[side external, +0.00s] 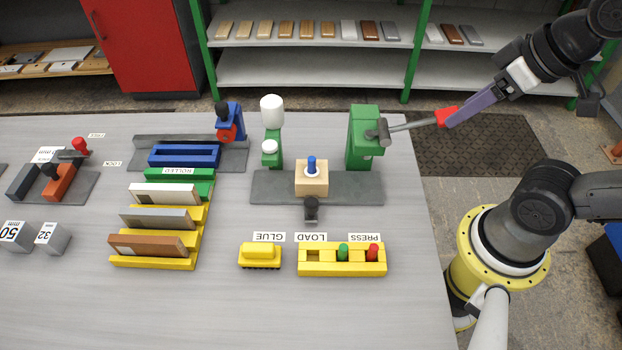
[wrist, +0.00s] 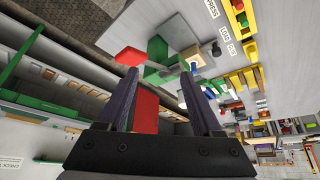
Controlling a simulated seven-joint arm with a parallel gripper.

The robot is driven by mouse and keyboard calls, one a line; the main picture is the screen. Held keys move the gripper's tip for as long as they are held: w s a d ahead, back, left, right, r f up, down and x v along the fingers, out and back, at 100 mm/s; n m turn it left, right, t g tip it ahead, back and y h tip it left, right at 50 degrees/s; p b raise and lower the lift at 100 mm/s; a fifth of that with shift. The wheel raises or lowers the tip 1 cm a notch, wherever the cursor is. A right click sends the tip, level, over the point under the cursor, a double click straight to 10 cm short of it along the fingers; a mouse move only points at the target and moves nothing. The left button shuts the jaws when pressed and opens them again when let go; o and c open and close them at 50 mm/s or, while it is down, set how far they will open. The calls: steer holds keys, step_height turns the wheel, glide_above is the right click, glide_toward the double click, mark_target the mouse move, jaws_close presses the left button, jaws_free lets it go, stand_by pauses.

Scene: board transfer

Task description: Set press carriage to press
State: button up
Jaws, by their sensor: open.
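The press carriage, a tan block (side external: 311,184) with a blue peg on top, sits mid-rail on the dark grey base (side external: 355,187), behind the LOAD label (side external: 311,237). The green press (side external: 362,140) stands at the base's right end, above the PRESS label (side external: 366,238). Its grey lever (side external: 412,126) points right and ends in a red grip (side external: 446,117). My gripper (side external: 453,115) is open, its purple fingers at the red grip in the side view. In the wrist view the red grip (wrist: 130,57) shows near the left fingertip of my gripper (wrist: 158,75); contact is unclear.
A green post with white tops (side external: 271,135) stands at the base's left end. A dark post (side external: 311,208) is at its front. A yellow tray (side external: 342,270) with green and red pegs and a yellow block (side external: 260,255) lie in front. Racks with boards stand left.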

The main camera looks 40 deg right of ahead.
steer(key=w+a+r, duration=0.2)
steer(key=w+r, duration=0.1)
steer(key=w, duration=0.2)
steer(key=n+g, duration=0.6)
glide_above(311, 202)
step_height(311, 202, down, 11)
step_height(311, 202, down, 13)
steer(key=shift+f, duration=0.1)
jaws_close()
stand_by(0.5)
